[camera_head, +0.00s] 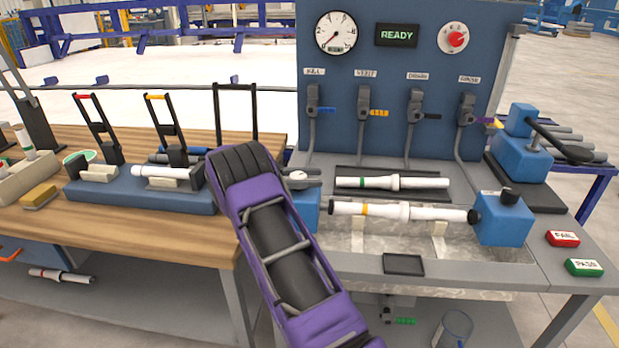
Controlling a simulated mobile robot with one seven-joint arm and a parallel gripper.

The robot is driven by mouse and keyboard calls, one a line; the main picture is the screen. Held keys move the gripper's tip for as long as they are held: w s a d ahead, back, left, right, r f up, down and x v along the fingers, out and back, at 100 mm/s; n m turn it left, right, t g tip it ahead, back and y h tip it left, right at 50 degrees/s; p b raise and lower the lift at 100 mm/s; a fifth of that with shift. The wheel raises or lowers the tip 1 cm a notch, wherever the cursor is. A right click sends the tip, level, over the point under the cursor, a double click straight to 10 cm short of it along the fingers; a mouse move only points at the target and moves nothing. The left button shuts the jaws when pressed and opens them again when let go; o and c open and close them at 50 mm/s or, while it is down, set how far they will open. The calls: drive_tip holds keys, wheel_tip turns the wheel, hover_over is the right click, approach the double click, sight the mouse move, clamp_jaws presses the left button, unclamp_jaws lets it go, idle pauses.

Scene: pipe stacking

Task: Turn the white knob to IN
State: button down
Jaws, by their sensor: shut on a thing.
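The white knob (297,175) shows as a small pale shape above the left blue clamp block (308,208), at the left end of the test basin. My gripper (307,177) reaches it from the left, its dark fingers shut on the knob. My purple arm and dark wrist hide part of the block and the knob's lower side. No IN mark can be read, and the knob's turn position cannot be told.
A white pipe with a yellow band (395,211) spans the basin to the right blue block (503,218). Another white pipe with a green band (390,183) lies behind it. A blue panel (400,130) with gauge, READY display and levers stands behind.

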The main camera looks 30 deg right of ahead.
drive_tip(key=shift+s+m+g+y, duration=0.2)
drive_tip(key=shift+m+g+y, duration=0.55)
drive_tip(key=shift+g, duration=0.35)
drive_tip(key=shift+c, duration=1.4)
unclamp_jaws()
drive_tip(key=shift+r, duration=0.1)
wheel_tip(320, 180, up, 10)
drive_tip(key=p, duration=0.1)
drive_tip(key=shift+p, duration=0.35)
